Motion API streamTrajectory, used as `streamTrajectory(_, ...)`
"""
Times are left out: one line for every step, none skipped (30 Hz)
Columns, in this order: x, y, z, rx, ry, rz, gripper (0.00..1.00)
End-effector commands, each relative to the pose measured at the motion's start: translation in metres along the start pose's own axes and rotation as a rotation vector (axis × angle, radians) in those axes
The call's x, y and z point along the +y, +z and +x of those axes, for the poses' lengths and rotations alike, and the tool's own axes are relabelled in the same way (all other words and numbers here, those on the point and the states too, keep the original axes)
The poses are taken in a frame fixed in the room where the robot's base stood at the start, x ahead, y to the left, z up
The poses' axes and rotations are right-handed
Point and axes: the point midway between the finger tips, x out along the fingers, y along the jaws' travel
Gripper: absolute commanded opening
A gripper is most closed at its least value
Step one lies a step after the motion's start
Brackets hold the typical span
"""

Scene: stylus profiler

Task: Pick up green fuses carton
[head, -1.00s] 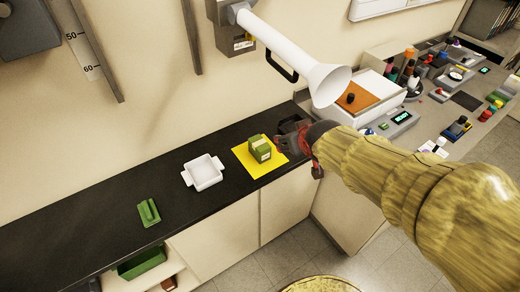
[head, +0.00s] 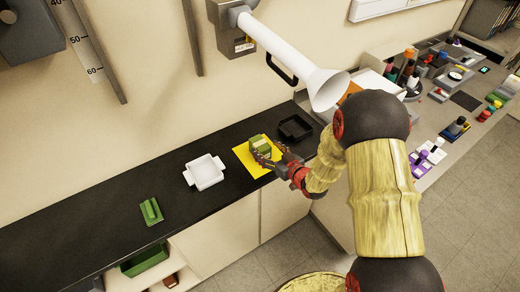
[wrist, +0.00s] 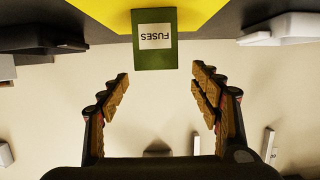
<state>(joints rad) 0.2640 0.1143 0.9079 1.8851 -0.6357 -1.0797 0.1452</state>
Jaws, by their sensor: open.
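The green fuses carton (head: 256,143) stands on a yellow mat (head: 243,155) on the black counter. In the wrist view the carton (wrist: 154,55) shows its white label reading FUSES, upside down, at the top of the picture. My gripper (head: 270,155) is at the carton's near right side, and its fingers partly cover the carton in the head view. In the wrist view my gripper (wrist: 160,85) is open, its two fingers apart with nothing between them. The carton lies just beyond the fingertips, roughly centred on the gap.
A white two-handled dish (head: 205,172) sits left of the mat, and a green object (head: 151,212) lies farther left. A black tray (head: 295,128) stands right of the mat. A white extraction funnel (head: 322,88) hangs above the counter's right part.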

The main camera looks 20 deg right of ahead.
Motion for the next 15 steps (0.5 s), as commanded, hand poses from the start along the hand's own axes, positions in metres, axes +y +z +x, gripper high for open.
streamTrajectory(-0.001,0.002,0.006,-0.001,-0.002,0.0,0.64)
streamTrajectory(-0.001,0.002,0.009,-0.001,-0.002,0.0,0.64)
streamTrajectory(0.0,0.002,0.013,-0.001,-0.001,0.0,0.64)
streamTrajectory(0.0,0.002,0.016,-0.001,-0.001,0.0,0.64)
streamTrajectory(0.0,0.003,0.018,-0.001,0.0,0.0,0.64)
streamTrajectory(0.001,0.005,0.023,-0.002,0.0,0.0,0.64)
streamTrajectory(0.001,0.006,0.027,-0.002,0.0,0.0,0.64)
streamTrajectory(0.002,0.007,0.032,-0.002,0.0,0.0,0.64)
streamTrajectory(0.003,0.009,0.037,-0.002,0.0,0.0,0.64)
streamTrajectory(0.003,0.01,0.042,-0.002,0.0,0.0,0.64)
streamTrajectory(0.004,0.011,0.046,-0.001,0.0,0.0,0.64)
streamTrajectory(0.003,0.01,0.051,-0.001,-0.001,0.0,0.64)
streamTrajectory(0.003,0.01,0.055,-0.001,-0.001,0.0,0.64)
streamTrajectory(0.004,0.009,0.058,-0.001,0.0,0.0,0.64)
streamTrajectory(0.004,0.009,0.061,-0.001,0.001,0.0,0.64)
